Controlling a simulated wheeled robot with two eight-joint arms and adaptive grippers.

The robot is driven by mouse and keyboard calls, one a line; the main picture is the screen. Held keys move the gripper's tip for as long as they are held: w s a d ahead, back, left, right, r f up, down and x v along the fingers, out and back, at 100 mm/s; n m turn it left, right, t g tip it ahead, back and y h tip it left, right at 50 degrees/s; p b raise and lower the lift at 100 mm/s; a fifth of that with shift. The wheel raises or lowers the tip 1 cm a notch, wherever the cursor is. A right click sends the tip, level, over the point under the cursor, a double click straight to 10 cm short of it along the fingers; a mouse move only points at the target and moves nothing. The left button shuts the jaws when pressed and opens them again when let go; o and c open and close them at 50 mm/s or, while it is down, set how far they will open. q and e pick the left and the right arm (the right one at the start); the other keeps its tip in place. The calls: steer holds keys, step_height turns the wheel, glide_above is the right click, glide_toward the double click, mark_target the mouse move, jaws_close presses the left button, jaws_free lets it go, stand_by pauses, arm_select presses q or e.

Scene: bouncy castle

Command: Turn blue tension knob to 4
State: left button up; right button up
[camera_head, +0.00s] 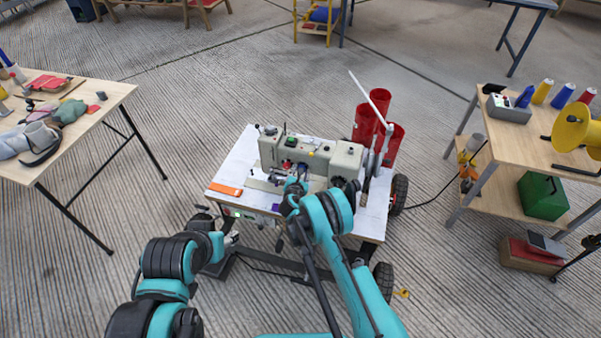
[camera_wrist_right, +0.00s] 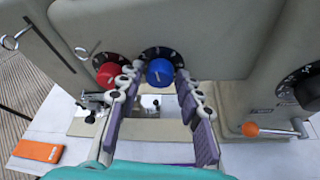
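The blue tension knob (camera_wrist_right: 159,72) sits on a black dial on the front of the beige sewing machine (camera_head: 312,153); its white pointer line shows, but the dial numbers are too small to read. My right gripper (camera_wrist_right: 159,79) is open, with one purple-padded finger on each side of the blue knob. A gap shows between knob and fingers, and I cannot tell whether a tip touches the dial. In the head view the right gripper (camera_head: 294,186) is at the machine's front. My left gripper (camera_head: 228,241) is low beside the cart's left front; its fingers are too small to judge.
A red knob (camera_wrist_right: 108,75) on its own dial is close to the left finger. A black dial (camera_wrist_right: 309,90) and an orange-tipped lever (camera_wrist_right: 252,129) are at right. An orange piece (camera_head: 225,190) lies on the white cart top (camera_head: 228,170). Tables stand left and right.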

steer(key=shift+s, duration=0.1)
steer(key=v, duration=0.7)
steer(key=shift+s, duration=0.15)
stand_by(0.3)
